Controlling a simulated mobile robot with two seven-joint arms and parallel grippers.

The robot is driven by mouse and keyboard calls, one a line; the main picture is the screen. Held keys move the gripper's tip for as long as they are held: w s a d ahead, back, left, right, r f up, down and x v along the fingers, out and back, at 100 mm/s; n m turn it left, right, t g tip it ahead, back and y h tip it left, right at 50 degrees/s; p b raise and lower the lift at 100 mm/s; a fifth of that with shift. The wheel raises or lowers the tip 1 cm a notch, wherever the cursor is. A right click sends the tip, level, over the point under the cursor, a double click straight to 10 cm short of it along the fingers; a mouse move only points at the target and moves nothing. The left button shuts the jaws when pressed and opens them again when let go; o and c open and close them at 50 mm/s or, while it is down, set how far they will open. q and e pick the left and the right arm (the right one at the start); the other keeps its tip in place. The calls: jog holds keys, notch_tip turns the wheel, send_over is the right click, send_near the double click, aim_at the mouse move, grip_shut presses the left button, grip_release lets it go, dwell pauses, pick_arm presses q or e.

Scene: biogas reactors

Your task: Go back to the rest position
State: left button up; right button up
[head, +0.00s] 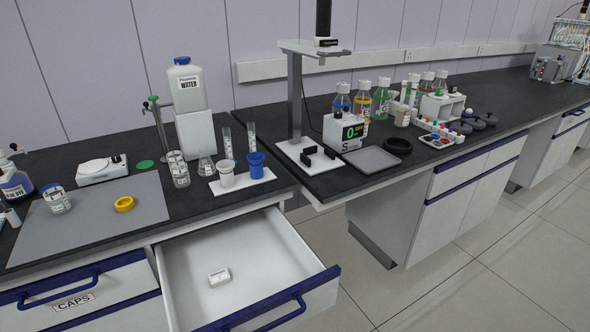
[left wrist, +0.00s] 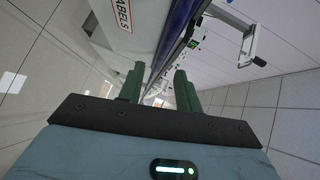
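My left gripper (left wrist: 158,88) shows in the left wrist view, with its two green fingers apart and nothing between them. It is away from the bench, with a drawer front marked LABELS (left wrist: 118,14) at the upper left of that view. Neither of my grippers shows in the head view, and my right gripper is in no view.
An open drawer (head: 190,262) juts out below the left bench, with a small white item (head: 219,277) inside. The CAPS drawer (head: 75,300) beside it looks shut. Floor (head: 470,270) at right is clear.

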pick_arm(q)
jog(key=s+a+f+n+g+p, duration=0.2)
jog(key=s+n, duration=0.3)
jog(key=s, duration=0.3)
jog(key=s+a+f+n+g+y+p, duration=0.1)
jog(key=s+a+f+n+g+p, duration=0.1)
jog(key=s+a+n, duration=0.3)
jog(key=s+a+f+n+g+p, duration=0.2)
jog(key=s+n, duration=0.4)
jog(key=s, duration=0.6)
jog(key=shift+s+a+f+n+g+p, duration=0.15)
jog(key=shift+a+n+g+p, duration=0.2)
jog(key=shift+a+g, duration=0.3)
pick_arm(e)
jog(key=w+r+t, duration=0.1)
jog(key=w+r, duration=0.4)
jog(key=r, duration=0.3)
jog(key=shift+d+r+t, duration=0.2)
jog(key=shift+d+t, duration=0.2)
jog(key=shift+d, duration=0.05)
